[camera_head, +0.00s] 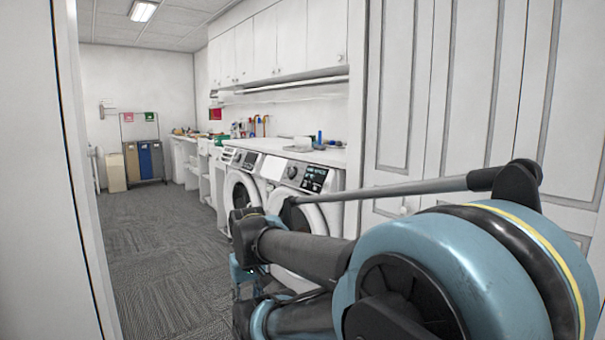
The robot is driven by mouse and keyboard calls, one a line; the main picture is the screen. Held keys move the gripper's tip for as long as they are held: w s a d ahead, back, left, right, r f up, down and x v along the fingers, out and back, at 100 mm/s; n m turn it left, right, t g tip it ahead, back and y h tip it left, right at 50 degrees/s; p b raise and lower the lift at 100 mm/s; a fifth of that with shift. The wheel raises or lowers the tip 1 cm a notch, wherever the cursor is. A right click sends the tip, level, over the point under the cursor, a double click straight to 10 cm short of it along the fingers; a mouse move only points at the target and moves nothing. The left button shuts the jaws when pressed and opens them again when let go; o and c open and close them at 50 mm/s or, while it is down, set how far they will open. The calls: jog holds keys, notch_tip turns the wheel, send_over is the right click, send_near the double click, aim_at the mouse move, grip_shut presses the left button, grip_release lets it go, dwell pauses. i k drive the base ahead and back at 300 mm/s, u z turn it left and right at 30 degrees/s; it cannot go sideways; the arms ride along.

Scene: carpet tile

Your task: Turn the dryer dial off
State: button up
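Two white front-loading machines stand side by side under a white counter, beyond the doorway. The nearer machine (333,181) has a dark control panel (314,179) with lit marks and a round dial (292,172) to its left. The farther machine (245,173) also has a panel with a small dial. I cannot tell which one is the dryer or how either dial is set. My blue and black arm fills the lower right and hides much of the nearer machine's front.
White folding doors (450,90) stand close on the right, and a white door or wall edge (40,170) is on the left. Grey carpet (165,250) is clear down the middle. Sorting bins (144,160) stand at the back.

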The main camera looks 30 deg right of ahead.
aim_at(290, 171)
jog(key=z, duration=0.4)
jog(key=i, duration=1.1)
jog(key=z, duration=0.35)
